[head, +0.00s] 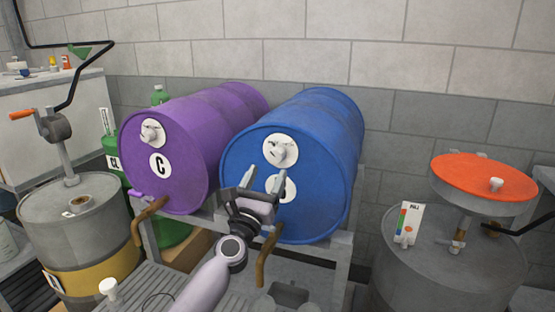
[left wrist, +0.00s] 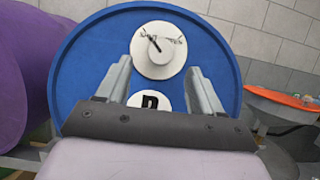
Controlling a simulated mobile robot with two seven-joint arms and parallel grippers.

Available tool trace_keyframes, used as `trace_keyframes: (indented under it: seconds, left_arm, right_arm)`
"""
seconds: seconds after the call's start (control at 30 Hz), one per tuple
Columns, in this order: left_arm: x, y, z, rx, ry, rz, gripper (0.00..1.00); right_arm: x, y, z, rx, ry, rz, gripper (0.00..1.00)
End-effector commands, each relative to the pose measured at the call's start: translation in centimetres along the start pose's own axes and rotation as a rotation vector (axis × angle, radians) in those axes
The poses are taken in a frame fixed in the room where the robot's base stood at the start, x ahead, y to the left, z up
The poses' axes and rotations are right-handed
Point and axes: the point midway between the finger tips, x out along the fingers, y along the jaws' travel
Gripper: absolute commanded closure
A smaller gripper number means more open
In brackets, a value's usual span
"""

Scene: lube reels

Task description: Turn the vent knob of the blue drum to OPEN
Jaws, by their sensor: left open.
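The blue drum (head: 318,150) lies on its side on a grey rack, with its round end facing me. Its white vent knob (head: 281,151) sits on a round white dial near the top of that end. The knob with a dark pointer line shows in the left wrist view (left wrist: 156,46), with the pointer slanting to the upper left. The dial's lettering is too small to read. My left gripper (head: 262,182) is open and empty, in front of the drum end and below the knob. Its fingers (left wrist: 160,76) appear on either side of the dial's lower part. My right gripper is not in view.
A purple drum (head: 195,140) marked C lies to the left on the same rack. Brown tap handles (head: 268,255) hang below the drums. A grey drum (head: 85,220) with a crank pump stands at left. Another drum with an orange-topped reel (head: 482,176) stands at right.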

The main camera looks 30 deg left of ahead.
Motion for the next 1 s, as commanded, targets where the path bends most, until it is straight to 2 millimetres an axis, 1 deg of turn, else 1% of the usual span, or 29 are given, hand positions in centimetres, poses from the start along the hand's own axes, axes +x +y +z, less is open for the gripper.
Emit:
trace_keyframes:
  seconds: [0.3,0.5,0.67,0.9,0.93,0.97,1.0]
  left_arm:
    - [4.1,0.0,0.1,0.006,-0.001,-0.002,0.33]
    - [5.8,-0.1,0.0,0.007,0.000,-0.003,0.33]
    - [6.3,-0.1,0.0,0.007,0.001,-0.002,0.33]
    - [6.4,-0.1,0.0,0.007,0.001,-0.002,0.33]
    - [6.4,-0.1,0.0,0.007,0.001,-0.002,0.40]
    - [6.4,-0.1,0.0,0.007,0.001,-0.002,0.50]
    - [6.4,-0.1,0.0,0.007,0.001,-0.002,0.63]
  right_arm:
    - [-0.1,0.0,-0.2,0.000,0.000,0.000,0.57]
    - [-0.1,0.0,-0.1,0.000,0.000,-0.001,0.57]
    - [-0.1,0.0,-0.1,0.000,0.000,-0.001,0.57]
    - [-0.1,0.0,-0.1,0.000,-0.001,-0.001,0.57]
    - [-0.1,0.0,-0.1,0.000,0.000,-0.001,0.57]
    - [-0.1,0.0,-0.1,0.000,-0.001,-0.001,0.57]
    - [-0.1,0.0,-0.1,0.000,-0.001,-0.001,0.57]
